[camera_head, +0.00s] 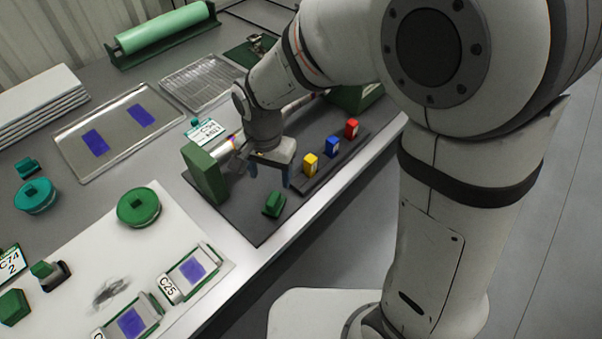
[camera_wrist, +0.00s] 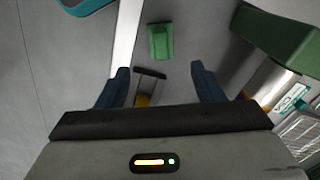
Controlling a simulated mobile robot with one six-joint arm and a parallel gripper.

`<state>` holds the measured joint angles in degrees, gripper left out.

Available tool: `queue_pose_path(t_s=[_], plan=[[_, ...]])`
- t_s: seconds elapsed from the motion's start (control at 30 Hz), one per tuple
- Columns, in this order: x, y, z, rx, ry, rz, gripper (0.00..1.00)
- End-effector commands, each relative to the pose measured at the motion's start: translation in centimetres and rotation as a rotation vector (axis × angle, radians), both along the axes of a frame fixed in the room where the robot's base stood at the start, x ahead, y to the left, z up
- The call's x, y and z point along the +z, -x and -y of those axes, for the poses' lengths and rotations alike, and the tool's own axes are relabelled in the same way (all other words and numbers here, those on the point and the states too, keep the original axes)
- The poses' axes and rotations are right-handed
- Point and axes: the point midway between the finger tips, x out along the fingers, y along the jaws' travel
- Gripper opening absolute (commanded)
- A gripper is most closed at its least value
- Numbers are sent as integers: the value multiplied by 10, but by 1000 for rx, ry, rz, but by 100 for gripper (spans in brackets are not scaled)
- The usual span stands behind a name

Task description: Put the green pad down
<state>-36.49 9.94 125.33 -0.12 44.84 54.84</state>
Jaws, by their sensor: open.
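The green pad (camera_head: 274,204) lies on the dark mat (camera_head: 262,230) near the mat's front edge, with a small raised block on top. It also shows in the wrist view (camera_wrist: 160,42), beyond the fingertips and between their lines. My gripper (camera_head: 269,178) is above the mat, behind and over the pad, with its blue fingers apart and nothing between them. In the wrist view, my gripper (camera_wrist: 163,72) is open, and the pad is clear of both fingers.
Yellow (camera_head: 310,163), blue (camera_head: 332,147) and red (camera_head: 351,128) blocks stand in a row on a dark strip right of the gripper. A green upright block (camera_head: 204,173) with a metal roller stands close on the left. A green round tin (camera_head: 138,207) sits on the white board.

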Motion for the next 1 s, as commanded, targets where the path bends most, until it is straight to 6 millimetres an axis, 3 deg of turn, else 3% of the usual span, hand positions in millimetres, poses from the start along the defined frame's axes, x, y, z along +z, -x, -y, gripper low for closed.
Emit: queue_pose_path(t_s=[0.17,0.27,0.47,0.6,0.7,0.87,1.0], plan=[[3,-1,4,1,-2,3,61],[16,-4,25,18,-12,18,61],[59,4,116,113,-29,89,61],[81,28,176,196,-16,145,61],[90,47,205,247,2,175,61],[95,66,229,302,24,198,61],[96,71,235,319,30,202,61]])
